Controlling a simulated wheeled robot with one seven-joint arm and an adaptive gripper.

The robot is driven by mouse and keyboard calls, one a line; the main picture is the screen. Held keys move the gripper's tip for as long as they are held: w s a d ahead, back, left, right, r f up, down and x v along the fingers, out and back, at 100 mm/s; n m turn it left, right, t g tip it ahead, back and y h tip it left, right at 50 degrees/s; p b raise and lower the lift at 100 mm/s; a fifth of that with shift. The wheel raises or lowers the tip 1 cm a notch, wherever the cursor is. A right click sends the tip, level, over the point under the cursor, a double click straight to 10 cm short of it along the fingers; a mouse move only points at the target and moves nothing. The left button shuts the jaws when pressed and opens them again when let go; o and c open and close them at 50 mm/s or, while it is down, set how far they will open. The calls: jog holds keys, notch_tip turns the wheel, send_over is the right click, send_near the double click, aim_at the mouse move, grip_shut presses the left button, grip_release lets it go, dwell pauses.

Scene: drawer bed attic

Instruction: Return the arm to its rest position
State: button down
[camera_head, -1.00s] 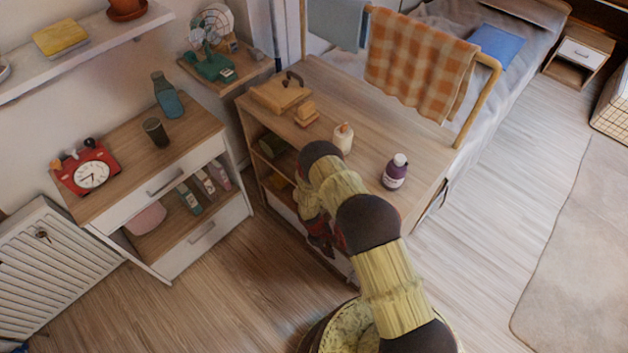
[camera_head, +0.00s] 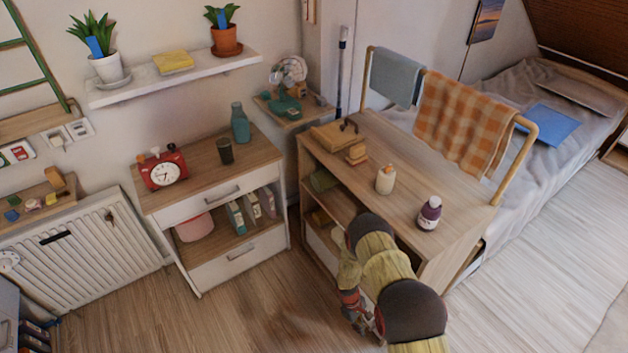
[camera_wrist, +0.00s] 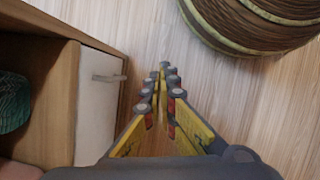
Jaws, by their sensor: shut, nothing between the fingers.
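My arm reaches in from the bottom right of the head view, bent, with its end hanging down. My gripper (camera_head: 362,325) is beside the front of the wooden bed-side cabinet (camera_head: 412,165), low and above the floor. In the wrist view my gripper (camera_wrist: 163,70) is shut, its fingertips together and nothing between them. It points down over bare floorboards. The cabinet (camera_wrist: 62,50) is to its left there, apart from the fingers, with a white drawer front and metal handle (camera_wrist: 108,77).

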jog(key=s+d+r+m+g, duration=0.15)
jog(key=s+r, duration=0.25)
jog(key=s, duration=0.4)
notch_tip(320, 180, up, 39)
jog(key=w+a+m+t+y, duration=0.1)
jog(key=w+a+m+y, duration=0.15)
jog(key=m, duration=0.25)
jog(key=s+r+t, duration=0.3)
jog(key=r, duration=0.7)
jog(key=s+d+r+m+t, duration=0.1)
jog(key=s+r+t, duration=0.2)
jog(key=r, duration=0.8)
jog(key=s+r+m+t, duration=0.1)
jog(key=s+r+t, duration=0.2)
jog(key=r, duration=0.7)
jog(key=shift+s+d+r+y, duration=0.25)
jog(key=shift+s+d+y, duration=0.1)
jog(key=shift+s, duration=0.9)
jog(key=shift+m, duration=0.25)
